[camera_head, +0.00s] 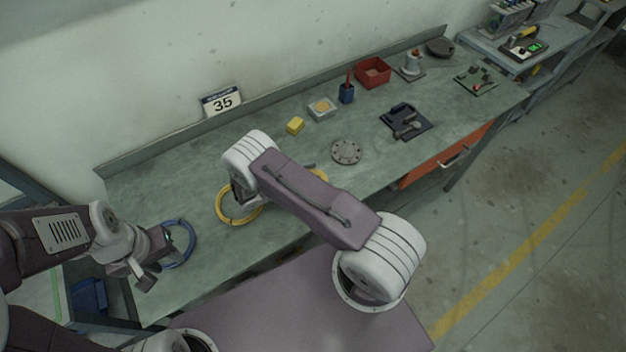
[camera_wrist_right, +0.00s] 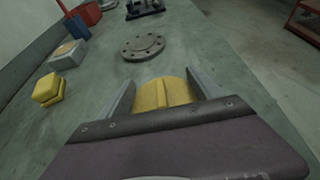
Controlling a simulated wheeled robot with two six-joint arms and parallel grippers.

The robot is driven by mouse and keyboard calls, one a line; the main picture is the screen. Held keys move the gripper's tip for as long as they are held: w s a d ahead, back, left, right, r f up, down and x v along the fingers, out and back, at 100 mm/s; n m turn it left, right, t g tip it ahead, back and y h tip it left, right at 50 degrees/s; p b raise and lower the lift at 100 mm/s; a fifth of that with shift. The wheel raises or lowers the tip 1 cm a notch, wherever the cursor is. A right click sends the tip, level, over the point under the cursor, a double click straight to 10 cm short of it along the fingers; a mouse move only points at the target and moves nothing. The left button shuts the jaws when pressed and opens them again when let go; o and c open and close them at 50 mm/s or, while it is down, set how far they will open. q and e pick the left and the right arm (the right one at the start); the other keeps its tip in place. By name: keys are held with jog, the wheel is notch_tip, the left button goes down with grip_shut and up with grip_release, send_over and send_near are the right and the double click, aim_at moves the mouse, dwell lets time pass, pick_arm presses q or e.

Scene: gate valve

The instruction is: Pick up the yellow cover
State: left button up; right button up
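The yellow cover (camera_wrist_right: 163,93) is a rounded yellow piece with a ridge, on the bench between the fingers of my right gripper (camera_wrist_right: 164,88). The fingers are wide apart, one on each side, with what look like narrow gaps; firm contact cannot be made out. In the head view only a yellow edge of the cover (camera_head: 319,175) shows beside my right arm, which hides the rest and the right fingertips. My left gripper (camera_head: 158,257) is open and empty at the left end of the bench, near a blue ring.
A yellow ring (camera_head: 236,207) and a blue ring (camera_head: 181,246) lie on the bench (camera_head: 210,275).

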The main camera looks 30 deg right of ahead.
jog(key=shift+s, duration=0.1)
jog(key=c, duration=1)
jog(key=shift+f, duration=0.1)
grip_shut()
jog(key=shift+r, duration=0.35)
jog(key=r, duration=0.1)
jog(key=d+r, duration=0.1)
jog(key=r+b, duration=0.1)
jog(key=r, duration=0.1)
jog(key=shift+s+d+r, duration=0.1)
jog(key=shift+s+d, duration=0.05)
jog(key=shift+s, duration=0.15)
jog(key=s+d+r+b, duration=0.1)
jog(key=s+d+r, duration=0.5)
jog(key=d, duration=0.2)
jog(key=shift+d+r, duration=0.15)
jog(key=shift+r, duration=0.05)
